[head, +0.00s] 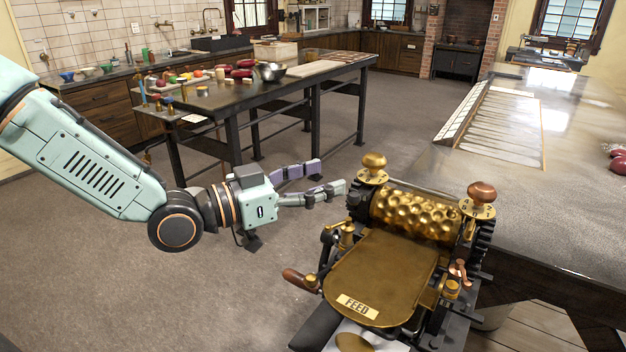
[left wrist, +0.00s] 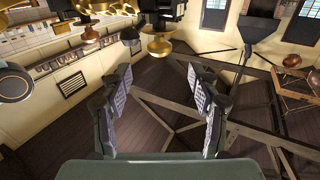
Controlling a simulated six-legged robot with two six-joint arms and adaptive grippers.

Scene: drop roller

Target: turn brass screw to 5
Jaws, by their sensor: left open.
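A second screw with a copper knob (head: 482,192) stands on the right side of the machine. My right gripper is not in view.
The dimpled brass roller (head: 415,213) lies between the screws. A brass feed plate (head: 382,275) and a wooden crank handle (head: 300,280) are in front. A grey worktop (head: 490,190) lies at the right. A cluttered table (head: 330,67) stands behind, with open floor between.

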